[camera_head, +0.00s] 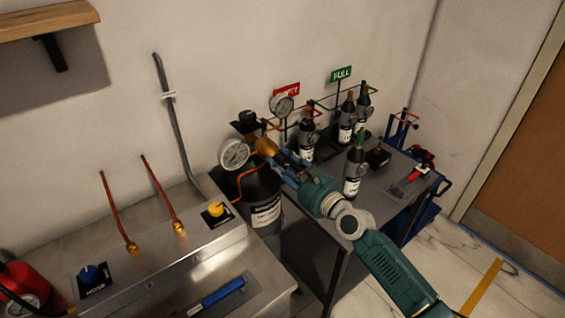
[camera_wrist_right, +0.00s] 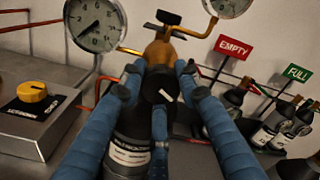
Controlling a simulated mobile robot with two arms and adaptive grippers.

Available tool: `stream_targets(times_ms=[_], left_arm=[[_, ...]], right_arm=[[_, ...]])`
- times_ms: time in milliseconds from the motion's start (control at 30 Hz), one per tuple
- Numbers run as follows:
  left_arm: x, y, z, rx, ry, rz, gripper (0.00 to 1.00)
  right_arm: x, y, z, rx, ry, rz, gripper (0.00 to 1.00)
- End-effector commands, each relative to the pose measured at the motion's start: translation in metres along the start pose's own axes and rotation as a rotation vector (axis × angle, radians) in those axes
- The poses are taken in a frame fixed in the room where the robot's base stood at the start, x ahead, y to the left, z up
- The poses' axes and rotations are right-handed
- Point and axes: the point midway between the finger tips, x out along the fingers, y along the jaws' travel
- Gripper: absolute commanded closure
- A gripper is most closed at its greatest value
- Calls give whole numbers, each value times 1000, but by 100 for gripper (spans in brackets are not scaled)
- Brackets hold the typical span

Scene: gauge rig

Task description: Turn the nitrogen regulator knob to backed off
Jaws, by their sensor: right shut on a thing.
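The brass regulator (camera_head: 265,146) sits on top of a large black cylinder (camera_head: 262,187) with a white label, beside the bench. It carries two round white gauges, one at its left (camera_head: 234,155) and one above right (camera_head: 282,105). In the right wrist view the black regulator knob (camera_wrist_right: 161,89) with a white mark faces the camera, in front of the brass body (camera_wrist_right: 159,54). My right gripper (camera_wrist_right: 160,84) is shut on this knob, with blue fingers on both sides. In the head view the gripper (camera_head: 279,160) reaches it from the lower right and hides the knob. My left gripper is not in view.
Small dark cylinders (camera_head: 353,170) stand on the grey table to the right, near red EMPTY (camera_wrist_right: 234,47) and green FULL (camera_head: 341,74) signs. A red cylinder (camera_head: 20,278) is at far left.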

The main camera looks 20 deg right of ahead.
Motion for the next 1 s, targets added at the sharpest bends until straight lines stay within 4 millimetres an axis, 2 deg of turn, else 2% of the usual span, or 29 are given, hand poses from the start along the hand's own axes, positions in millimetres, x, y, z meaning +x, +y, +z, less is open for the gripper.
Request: stream_targets(times_ms=[367, 1000], left_arm=[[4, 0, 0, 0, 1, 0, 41], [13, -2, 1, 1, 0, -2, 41]], right_arm=[[0, 0, 1, -177, -2, 0, 94], [0, 2, 0, -777, -2, 1, 94]])
